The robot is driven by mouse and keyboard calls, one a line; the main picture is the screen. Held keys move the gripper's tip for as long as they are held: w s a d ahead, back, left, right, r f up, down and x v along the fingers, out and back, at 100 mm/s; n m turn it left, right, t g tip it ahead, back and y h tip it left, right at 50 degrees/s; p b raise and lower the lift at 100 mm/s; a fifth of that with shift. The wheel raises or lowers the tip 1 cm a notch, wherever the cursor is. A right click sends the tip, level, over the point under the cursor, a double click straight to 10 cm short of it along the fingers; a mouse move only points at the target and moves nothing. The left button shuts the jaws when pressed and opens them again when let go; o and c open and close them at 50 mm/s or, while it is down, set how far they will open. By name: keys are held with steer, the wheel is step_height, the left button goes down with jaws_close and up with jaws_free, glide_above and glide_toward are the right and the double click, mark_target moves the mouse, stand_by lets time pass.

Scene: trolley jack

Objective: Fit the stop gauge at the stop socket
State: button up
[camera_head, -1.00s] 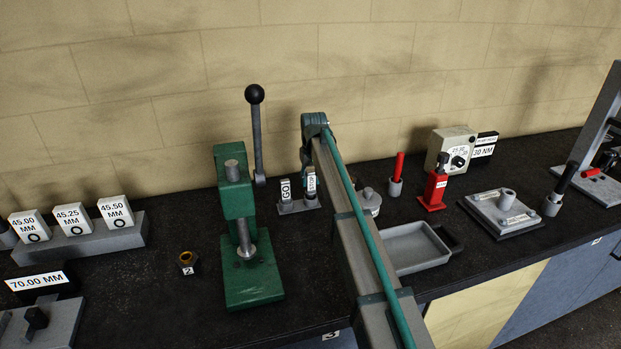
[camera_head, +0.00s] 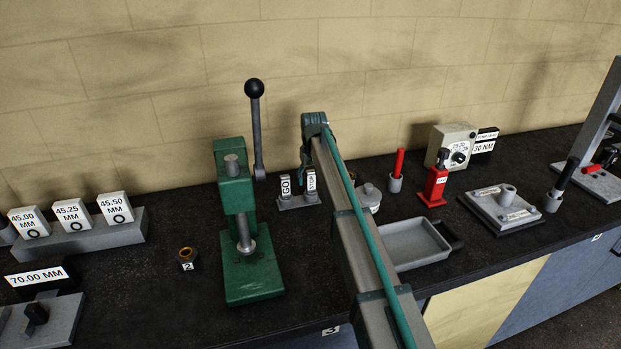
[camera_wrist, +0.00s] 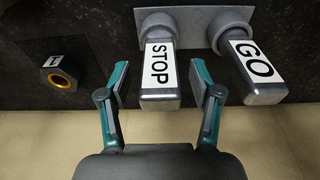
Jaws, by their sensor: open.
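The stop gauge (camera_head: 311,184) is a block with a white STOP label, seated in a grey two-place holder (camera_head: 299,204) on the bench. In the wrist view the stop gauge (camera_wrist: 160,75) lies between the two fingers of my gripper (camera_wrist: 160,100). The fingers are spread, with a gap on each side of the gauge. The GO gauge (camera_wrist: 258,72) stands in the same holder (camera_wrist: 195,22), just right of my right finger; it also shows in the head view (camera_head: 286,188). My arm hides part of the bench in the head view. I cannot identify the stop socket.
A green press (camera_head: 240,220) with a lever stands left of the holder. A grey tray (camera_head: 413,246) and red tool (camera_head: 434,186) are to the right. Labelled blocks (camera_head: 72,220) stand at left. A brass-lined nut (camera_wrist: 63,79) sits near the gripper.

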mark_target(313, 194)
step_height(313, 194, up, 12)
steer(key=s, duration=0.1)
steer(key=shift+s+d, duration=0.35)
steer(key=shift+d+f, duration=0.1)
stand_by(0.3)
